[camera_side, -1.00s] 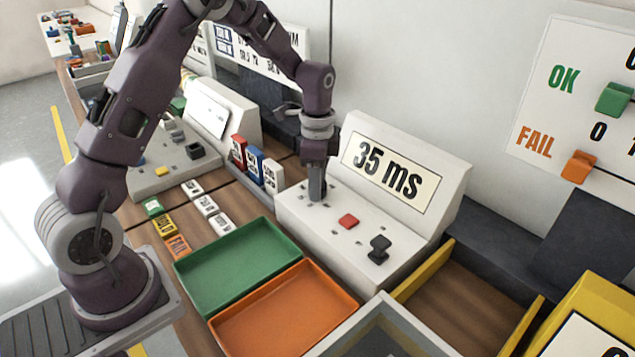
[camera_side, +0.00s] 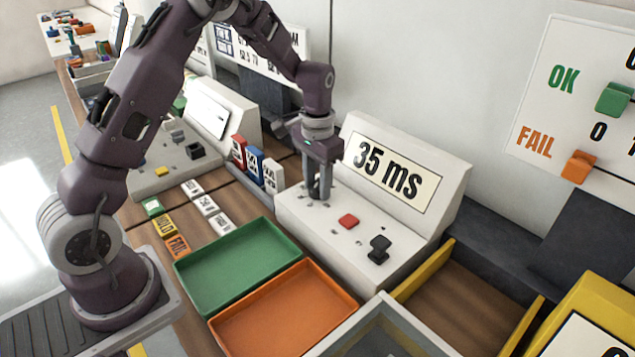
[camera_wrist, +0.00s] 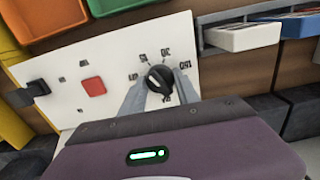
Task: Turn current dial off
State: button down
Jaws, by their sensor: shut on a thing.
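The current dial (camera_wrist: 160,77) is a round black knob with a light pointer mark, on the white sloped face of the control box (camera_side: 330,222). Small labels ring it in the wrist view; they are too blurred to read surely, and I cannot tell which one the mark points at. My gripper (camera_side: 318,192) points down at the left part of the box, and in the side view its fingers hide the dial. In the wrist view my gripper (camera_wrist: 160,88) has one finger on each side of the dial, shut on it. The box's display reads "35 ms".
On the same panel are a red square button (camera_side: 348,221) and a black switch (camera_side: 378,249). A green tray (camera_side: 240,262) and an orange tray (camera_side: 285,312) lie in front of the box. Red, blue and white blocks (camera_side: 254,165) stand left of it.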

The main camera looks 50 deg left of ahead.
jog(key=n, duration=0.4)
jog(key=shift+n, duration=2.4)
jog(key=c, duration=0.9)
grip_release()
